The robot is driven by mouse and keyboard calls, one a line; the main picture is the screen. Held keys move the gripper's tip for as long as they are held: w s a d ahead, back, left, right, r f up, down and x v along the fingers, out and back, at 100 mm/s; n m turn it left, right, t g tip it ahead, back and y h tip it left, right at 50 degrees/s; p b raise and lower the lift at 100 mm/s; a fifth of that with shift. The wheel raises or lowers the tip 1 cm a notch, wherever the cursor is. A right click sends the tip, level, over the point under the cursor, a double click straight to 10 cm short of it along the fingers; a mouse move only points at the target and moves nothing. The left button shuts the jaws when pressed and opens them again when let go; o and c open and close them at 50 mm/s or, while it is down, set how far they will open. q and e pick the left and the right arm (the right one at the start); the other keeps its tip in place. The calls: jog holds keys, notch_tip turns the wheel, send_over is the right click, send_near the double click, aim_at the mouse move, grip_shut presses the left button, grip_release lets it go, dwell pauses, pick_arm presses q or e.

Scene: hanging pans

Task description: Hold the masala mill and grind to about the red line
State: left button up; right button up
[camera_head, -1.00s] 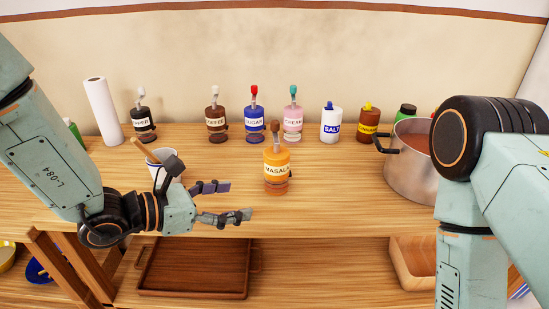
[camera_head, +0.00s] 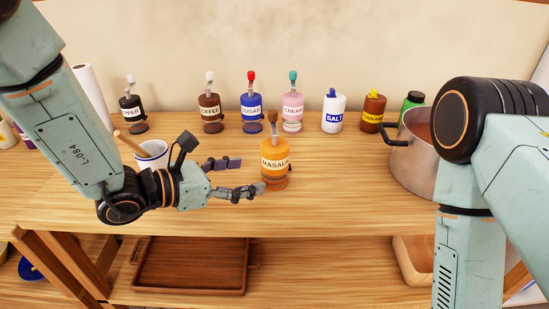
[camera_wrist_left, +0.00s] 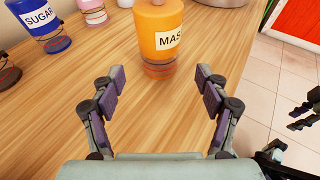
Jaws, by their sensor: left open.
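The masala mill (camera_head: 275,158) is an orange jar with a white MASALA label and a brown knob on top. It stands upright on the wooden counter, and its lower body is see-through brownish. In the left wrist view the mill (camera_wrist_left: 158,40) is ahead, beyond the fingertips, its top cut off. My left gripper (camera_head: 250,176) is open and empty, just left of the mill, fingers pointing toward it. Its two fingers (camera_wrist_left: 160,85) are spread in the left wrist view. My right gripper is out of the head view; only my right arm shows.
Behind stand pepper (camera_head: 132,112), coffee (camera_head: 210,113), sugar (camera_head: 251,112) and cream (camera_head: 292,112) dispensers, a salt jar (camera_head: 333,117) and a cinnamon jar (camera_head: 372,112). A white mug (camera_head: 152,155) is behind my left wrist. A metal pot (camera_head: 412,165) stands right. Counter right of the mill is clear.

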aim_at(264, 173)
pick_arm(q)
jog(key=b+x, duration=0.1)
jog(key=x, duration=0.5)
jog(key=shift+f, duration=0.1)
jog(key=shift+w+d+f+b, duration=0.15)
jog(key=shift+w+d+b, duration=0.15)
jog(key=shift+w+b, duration=0.05)
jog(key=shift+d, duration=0.1)
jog(key=shift+c, duration=0.2)
jog(key=c, duration=1.1)
jog(key=shift+c, duration=0.2)
